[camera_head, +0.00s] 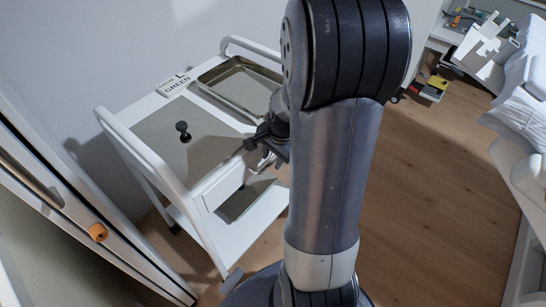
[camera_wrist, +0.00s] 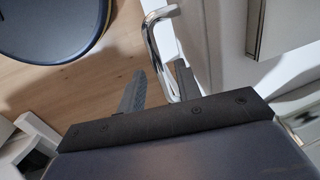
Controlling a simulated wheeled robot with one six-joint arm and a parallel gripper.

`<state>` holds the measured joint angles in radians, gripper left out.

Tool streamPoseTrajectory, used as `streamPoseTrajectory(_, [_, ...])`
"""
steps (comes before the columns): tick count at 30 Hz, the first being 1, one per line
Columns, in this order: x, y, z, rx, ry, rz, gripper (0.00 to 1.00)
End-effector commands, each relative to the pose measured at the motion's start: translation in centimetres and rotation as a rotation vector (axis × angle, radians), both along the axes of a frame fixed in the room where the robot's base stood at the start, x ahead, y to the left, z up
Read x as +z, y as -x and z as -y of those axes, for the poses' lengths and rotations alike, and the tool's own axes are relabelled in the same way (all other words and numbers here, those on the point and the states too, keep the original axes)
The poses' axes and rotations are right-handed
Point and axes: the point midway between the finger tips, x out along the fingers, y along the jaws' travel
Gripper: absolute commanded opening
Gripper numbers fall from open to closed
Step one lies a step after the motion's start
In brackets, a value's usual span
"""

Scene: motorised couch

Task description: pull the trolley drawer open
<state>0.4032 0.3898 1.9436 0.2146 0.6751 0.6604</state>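The white trolley (camera_head: 150,165) stands against the wall at the left of the head view. Its white drawer front (camera_head: 224,187) is below the top, on the side facing my arm. I cannot tell whether the drawer is fully closed. The chrome handle (camera_wrist: 155,45) shows in the wrist view beside the white front, and part of it in the head view (camera_head: 264,163). My gripper (camera_head: 266,158) is at the handle. In the wrist view my gripper (camera_wrist: 161,77) has its fingers apart, with the handle bar between them, nearer the right finger and with a gap to the left one.
A white panel with an orange knob (camera_head: 98,232) is close at left. The wooden floor (camera_head: 430,190) is clear at right, before the white couch (camera_head: 520,120).

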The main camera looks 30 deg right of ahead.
Motion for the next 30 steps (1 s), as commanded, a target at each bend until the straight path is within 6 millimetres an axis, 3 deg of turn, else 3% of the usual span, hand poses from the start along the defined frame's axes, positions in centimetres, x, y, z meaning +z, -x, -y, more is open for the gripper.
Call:
streamPoseTrajectory(6, [0.01, 0.01, -0.01, 0.000, 0.000, 0.000, 0.31])
streamPoseTrajectory(18, [0.03, 0.01, 0.00, 0.000, 0.000, 0.000, 0.00])
streamPoseTrajectory(30, [0.04, 0.00, 0.01, 0.000, 0.000, 0.000, 0.00])
